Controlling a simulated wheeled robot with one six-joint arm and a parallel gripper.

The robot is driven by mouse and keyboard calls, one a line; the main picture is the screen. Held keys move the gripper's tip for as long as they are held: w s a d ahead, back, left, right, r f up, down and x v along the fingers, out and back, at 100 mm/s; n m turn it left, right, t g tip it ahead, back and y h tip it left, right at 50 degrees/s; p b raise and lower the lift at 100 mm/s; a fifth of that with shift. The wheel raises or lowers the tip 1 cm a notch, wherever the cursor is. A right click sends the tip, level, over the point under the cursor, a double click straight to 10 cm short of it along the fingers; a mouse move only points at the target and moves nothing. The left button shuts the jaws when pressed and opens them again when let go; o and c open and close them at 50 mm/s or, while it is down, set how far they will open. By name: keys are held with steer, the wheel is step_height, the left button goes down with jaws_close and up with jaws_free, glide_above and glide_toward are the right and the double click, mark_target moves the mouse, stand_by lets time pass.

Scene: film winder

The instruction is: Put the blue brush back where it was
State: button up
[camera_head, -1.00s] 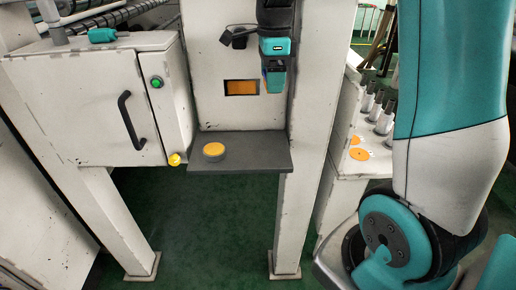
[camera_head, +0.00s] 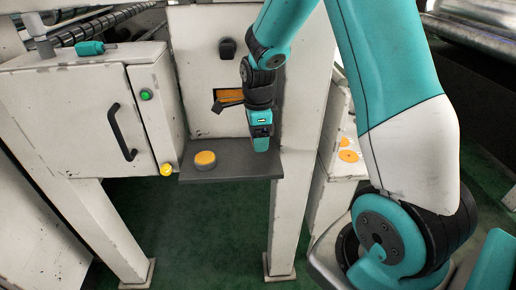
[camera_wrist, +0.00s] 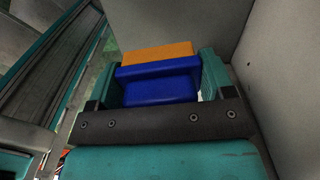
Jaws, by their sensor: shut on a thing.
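The blue brush (camera_wrist: 160,88) shows in the wrist view as a blue block between the two teal fingers of my gripper (camera_wrist: 160,80). An orange strip (camera_wrist: 157,54) lies along the brush's far edge. My gripper is shut on the brush. In the head view my gripper (camera_head: 262,146) points down, just above or in front of the right part of the dark grey shelf (camera_head: 225,168). I cannot make out the brush there, nor tell whether anything touches the shelf.
An orange-topped round button (camera_head: 205,159) sits on the shelf's left. Behind is a white panel with an orange-filled slot (camera_head: 230,96), partly covered by my wrist, and a dark knob (camera_head: 227,48). A white cabinet (camera_head: 85,110) with a black handle stands left. A white post rises close right.

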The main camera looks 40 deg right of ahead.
mark_target(258, 160)
steer(key=shift+f+p, duration=0.7)
steer(key=shift+f, duration=2.1)
steer(key=shift+f, duration=0.15)
steer(key=o, duration=1)
steer(key=shift+c, duration=0.2)
steer(key=shift+f+b, duration=0.1)
steer(key=shift+b, duration=0.2)
steer(key=r+b, duration=0.1)
steer(key=r, duration=0.5)
steer(key=r+b, duration=0.2)
steer(key=r, duration=0.3)
steer(key=r+b, duration=0.1)
steer(key=r, duration=0.5)
steer(key=shift+w+r, duration=0.3)
steer(key=shift+w, duration=0.05)
steer(key=s+a+n+y, duration=0.4)
steer(key=s+a+n, duration=1.8)
steer(key=n, duration=0.9)
steer(key=shift+s+a, duration=0.2)
steer(key=shift+s, duration=0.2)
